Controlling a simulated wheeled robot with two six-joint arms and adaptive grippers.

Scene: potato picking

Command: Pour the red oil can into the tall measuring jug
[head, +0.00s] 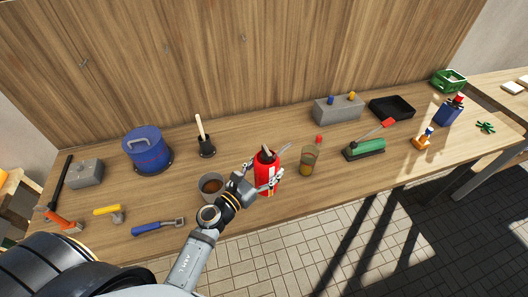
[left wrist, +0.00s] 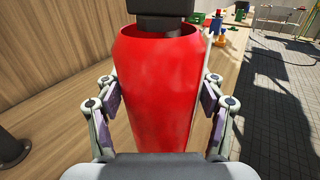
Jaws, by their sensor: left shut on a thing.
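The red oil can (head: 268,172) stands about upright near the front middle of the workbench, with a dark spout on top. In the left wrist view the can (left wrist: 160,85) fills the middle, between the finger pads. My left gripper (head: 264,184) is shut on its body. I cannot tell whether its base touches the bench. A tall see-through jug (head: 308,161) with amber-brown contents stands upright just right of the can, apart from it; it looks like the measuring jug. My right gripper is not in view.
A grey cup (head: 211,186) with brown contents stands close left of my gripper. A blue pot (head: 147,150) and a wooden-handled tool (head: 203,136) stand further left. A green block-like tool (head: 364,149) lies right of the jug. A grey box (head: 338,109) and black tray (head: 392,108) sit behind.

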